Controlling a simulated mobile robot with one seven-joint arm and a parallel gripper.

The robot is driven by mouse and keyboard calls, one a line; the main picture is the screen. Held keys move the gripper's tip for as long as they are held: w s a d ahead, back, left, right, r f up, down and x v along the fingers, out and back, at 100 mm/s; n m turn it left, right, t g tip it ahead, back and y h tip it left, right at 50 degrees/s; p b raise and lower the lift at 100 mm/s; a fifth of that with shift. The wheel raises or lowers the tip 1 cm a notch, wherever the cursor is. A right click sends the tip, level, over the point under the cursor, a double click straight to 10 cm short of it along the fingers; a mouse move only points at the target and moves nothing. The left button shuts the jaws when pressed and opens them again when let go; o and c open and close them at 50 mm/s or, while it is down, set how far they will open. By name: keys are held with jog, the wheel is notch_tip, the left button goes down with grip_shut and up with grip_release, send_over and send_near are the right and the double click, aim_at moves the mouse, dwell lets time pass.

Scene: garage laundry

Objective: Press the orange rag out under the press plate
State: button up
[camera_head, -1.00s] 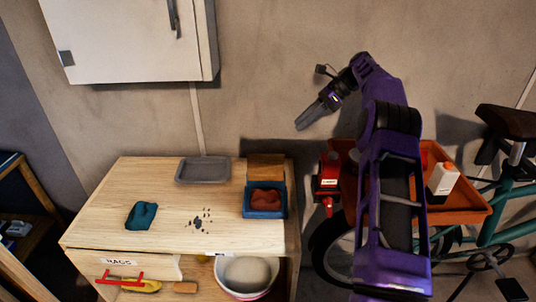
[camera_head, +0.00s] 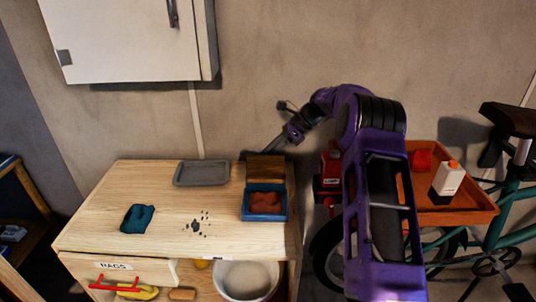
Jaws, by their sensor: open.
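The orange rag (camera_head: 265,202) lies crumpled inside a small blue box (camera_head: 264,216) near the right end of the wooden bench. A brown wooden plate (camera_head: 265,168) stands raised at the back of the box and looks like the press plate. The rag is uncovered. My gripper (camera_head: 270,149) is open, above and just behind the raised plate, pointing down and left. Its fingers are small and dark in this view. I cannot tell whether they touch the plate.
The wooden bench (camera_head: 165,215) also holds a grey tray (camera_head: 202,173), a teal rag (camera_head: 137,218) and dark crumbs (camera_head: 197,224). A drawer labelled RAGS (camera_head: 117,266) and a white bucket (camera_head: 246,280) are below. An orange tray (camera_head: 465,206) and bicycle stand right.

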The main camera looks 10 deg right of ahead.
grip_shut()
dwell(1.4)
